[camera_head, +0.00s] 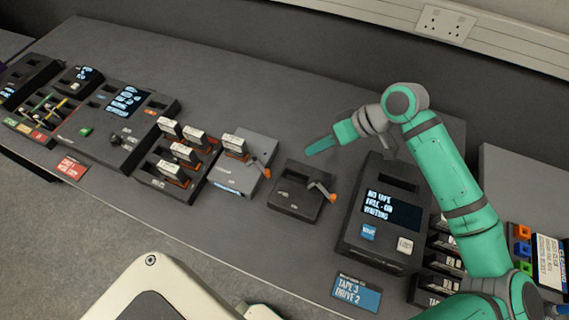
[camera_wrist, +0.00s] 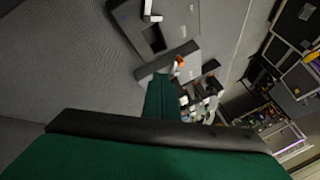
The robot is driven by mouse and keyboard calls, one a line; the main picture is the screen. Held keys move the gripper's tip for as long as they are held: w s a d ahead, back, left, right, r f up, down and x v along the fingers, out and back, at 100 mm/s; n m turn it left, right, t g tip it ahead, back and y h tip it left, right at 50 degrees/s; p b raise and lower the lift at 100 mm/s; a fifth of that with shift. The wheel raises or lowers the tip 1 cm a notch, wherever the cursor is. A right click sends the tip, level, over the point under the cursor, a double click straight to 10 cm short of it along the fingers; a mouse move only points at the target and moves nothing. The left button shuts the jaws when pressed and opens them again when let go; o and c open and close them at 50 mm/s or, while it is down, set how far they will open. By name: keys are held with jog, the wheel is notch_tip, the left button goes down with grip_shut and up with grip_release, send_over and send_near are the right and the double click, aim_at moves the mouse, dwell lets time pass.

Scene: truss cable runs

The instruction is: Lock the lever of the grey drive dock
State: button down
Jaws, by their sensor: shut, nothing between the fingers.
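The grey drive dock (camera_head: 235,177) stands left of centre on the counter in the head view. A white-labelled cartridge (camera_head: 235,145) stands upright in it. Its orange-tipped lever (camera_head: 263,172) is at its right side, angled down toward the front. A darker dock (camera_head: 292,203) with its own orange-tipped lever (camera_head: 323,190) stands just right of it, its slot empty. My gripper (camera_head: 309,151) is shut and empty, pointing left above the counter behind the darker dock, apart from both levers. In the wrist view, my green finger (camera_wrist: 160,85) appears close to an orange lever tip (camera_wrist: 179,62); which dock's is unclear.
A console (camera_head: 380,230) with a "NO TAPE" screen stands right of the darker dock. A rack of several cartridges (camera_head: 165,185) stands left of the grey dock. Signs (camera_head: 356,294) sit along the front edge. The counter behind the docks (camera_head: 260,95) is clear.

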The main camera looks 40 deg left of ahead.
jog(key=x, duration=0.9)
jog(key=shift+s+a+f, duration=0.25)
jog(key=shift+f, duration=0.05)
jog(key=shift+s+a+f, duration=0.1)
jog(key=shift+s+a, duration=0.15)
jog(key=shift+s, duration=0.25)
jog(key=shift+s+a, duration=0.3)
jog(key=shift+s, duration=0.2)
jog(key=shift+s+a, duration=0.35)
jog(key=shift+s, duration=0.4)
jog(key=shift+s, duration=0.1)
